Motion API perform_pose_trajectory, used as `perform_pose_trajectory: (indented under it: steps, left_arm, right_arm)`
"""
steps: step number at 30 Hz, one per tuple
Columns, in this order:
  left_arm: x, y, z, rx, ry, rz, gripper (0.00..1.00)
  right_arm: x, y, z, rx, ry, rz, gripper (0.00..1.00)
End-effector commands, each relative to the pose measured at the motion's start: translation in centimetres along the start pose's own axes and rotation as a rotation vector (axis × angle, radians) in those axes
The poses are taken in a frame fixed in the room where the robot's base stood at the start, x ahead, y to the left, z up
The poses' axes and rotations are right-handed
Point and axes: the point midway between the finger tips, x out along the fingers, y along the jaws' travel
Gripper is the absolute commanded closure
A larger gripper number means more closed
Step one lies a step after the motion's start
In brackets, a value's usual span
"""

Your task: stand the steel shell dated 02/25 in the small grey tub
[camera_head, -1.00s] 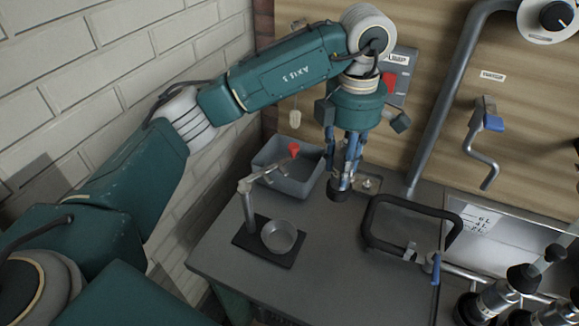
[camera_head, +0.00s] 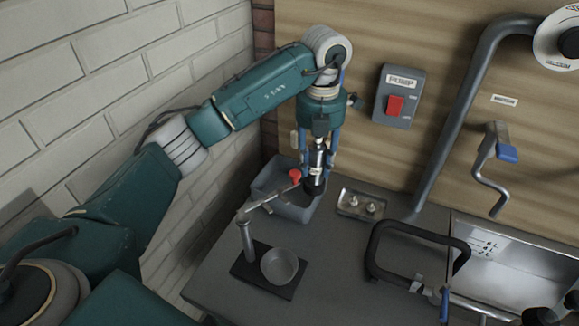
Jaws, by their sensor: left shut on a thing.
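My left gripper (camera_head: 319,170) points down at the back of the bench, shut on a slim steel shell (camera_head: 319,155) with a black lower end. The shell hangs roughly upright; its date is not readable. The small grey tub (camera_head: 294,212) stands in the back left corner. The shell's lower end overlaps the tub's right part in the picture; whether it is inside or above the rim, I cannot tell. My right gripper is not in view.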

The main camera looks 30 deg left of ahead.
Motion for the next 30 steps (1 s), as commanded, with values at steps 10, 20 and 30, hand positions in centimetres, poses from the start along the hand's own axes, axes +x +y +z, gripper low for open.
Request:
perform_pose_trajectory:
  steps: [10, 20, 30]
  left_arm:
    - [-0.3, 8.0, -0.2, -0.002, 0.001, -0.001, 1.00]
    - [3.7, 7.5, -0.1, 0.003, -0.001, -0.001, 1.00]
    - [7.0, 7.4, -0.1, 0.003, -0.002, -0.001, 1.00]
  right_arm:
    - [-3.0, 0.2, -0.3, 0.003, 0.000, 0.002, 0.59]
    - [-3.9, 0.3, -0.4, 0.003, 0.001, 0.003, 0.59]
    - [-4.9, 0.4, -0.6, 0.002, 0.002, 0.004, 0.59]
